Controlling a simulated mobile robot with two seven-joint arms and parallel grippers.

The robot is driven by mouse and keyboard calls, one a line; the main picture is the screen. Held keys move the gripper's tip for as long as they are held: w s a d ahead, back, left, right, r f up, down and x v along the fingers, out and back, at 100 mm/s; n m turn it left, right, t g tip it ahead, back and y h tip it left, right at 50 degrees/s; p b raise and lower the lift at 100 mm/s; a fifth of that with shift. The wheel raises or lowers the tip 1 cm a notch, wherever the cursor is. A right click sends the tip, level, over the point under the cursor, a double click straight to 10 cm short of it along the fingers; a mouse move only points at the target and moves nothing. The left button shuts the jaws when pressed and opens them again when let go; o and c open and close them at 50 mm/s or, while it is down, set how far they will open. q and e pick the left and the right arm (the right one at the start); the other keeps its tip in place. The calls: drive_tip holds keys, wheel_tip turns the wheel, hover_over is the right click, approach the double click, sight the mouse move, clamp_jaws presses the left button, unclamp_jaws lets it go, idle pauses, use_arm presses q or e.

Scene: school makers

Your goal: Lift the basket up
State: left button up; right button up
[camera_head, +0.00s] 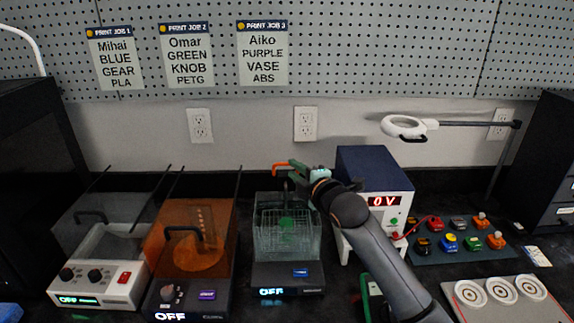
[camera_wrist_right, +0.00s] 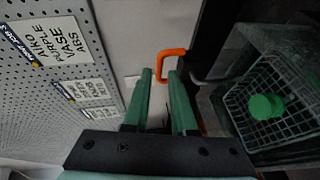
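A wire basket (camera_head: 267,242) sits inside a clear tank machine in the middle of the table, with a green round piece (camera_head: 287,224) in it. In the right wrist view the basket (camera_wrist_right: 238,112) is at the right. My left gripper is not in view.
An orange-lidded machine (camera_head: 196,245) and a grey machine (camera_head: 98,270) stand to the left. A power supply (camera_head: 372,172) reading 0V stands behind my right arm. A component board (camera_head: 455,243) and a plate with white rings (camera_head: 500,298) lie at the right.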

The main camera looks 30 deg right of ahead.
sight(288, 165)
drive_tip(key=shift+w+d+f, duration=0.1)
drive_tip(key=shift+w+f, duration=0.15)
drive_tip(key=shift+w, duration=1)
drive_tip(key=shift+w+f, duration=0.2)
drive_tip(key=shift+w, duration=1.05)
clamp_jaws()
